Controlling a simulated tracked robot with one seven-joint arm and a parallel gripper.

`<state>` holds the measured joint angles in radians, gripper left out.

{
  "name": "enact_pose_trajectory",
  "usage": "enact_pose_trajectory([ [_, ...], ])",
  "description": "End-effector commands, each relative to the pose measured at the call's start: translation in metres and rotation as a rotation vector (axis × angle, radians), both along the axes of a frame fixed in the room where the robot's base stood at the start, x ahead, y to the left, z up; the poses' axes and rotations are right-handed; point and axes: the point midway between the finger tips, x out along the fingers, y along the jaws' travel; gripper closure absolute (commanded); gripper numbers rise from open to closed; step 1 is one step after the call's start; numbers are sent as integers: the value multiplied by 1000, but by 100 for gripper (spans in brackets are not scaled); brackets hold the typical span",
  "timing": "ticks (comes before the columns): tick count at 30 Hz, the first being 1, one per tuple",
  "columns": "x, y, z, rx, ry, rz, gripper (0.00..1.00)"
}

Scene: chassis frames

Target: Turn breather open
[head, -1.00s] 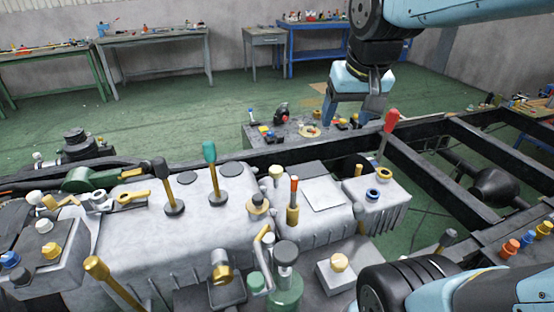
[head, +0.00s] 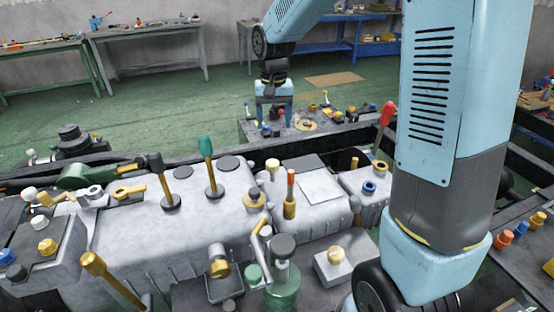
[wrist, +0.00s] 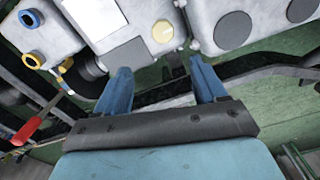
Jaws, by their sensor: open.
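No label marks the breather, so I cannot tell for sure which fitting it is. A pale yellow mushroom-shaped cap (head: 272,165) stands upright on the grey casing (head: 235,225), between a dark round cover and a flat plate. In the wrist view a round yellow cap (wrist: 163,31), seemingly the same one, lies beyond and roughly between my fingertips. My gripper (head: 275,115) hangs pointing down past the far side of the casing, above the far parts box. Its blue fingers (wrist: 160,75) are apart with nothing between them, clear of the cap.
A teal-knobbed lever (head: 205,146), a dark-knobbed lever (head: 157,162), an orange-tipped post (head: 290,190) and a red-handled lever (head: 386,112) rise around the casing. Blue ring (head: 369,187) and yellow ring fittings sit right. A dark frame rail (wrist: 270,82) runs behind the casing.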

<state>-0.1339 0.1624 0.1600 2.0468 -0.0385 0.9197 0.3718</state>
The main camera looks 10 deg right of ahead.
Motion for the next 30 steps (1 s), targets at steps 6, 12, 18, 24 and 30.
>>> enact_pose_trajectory([
  [6, 7, 6, -15, 0, 18, -3, 29],
  [12, 6, 6, -40, -1, 21, -3, 29],
  [18, 6, 5, -75, -1, 20, -3, 29],
  [24, 6, 5, -109, -1, 20, -4, 29],
  [30, 7, 5, -135, 0, 17, -3, 29],
])
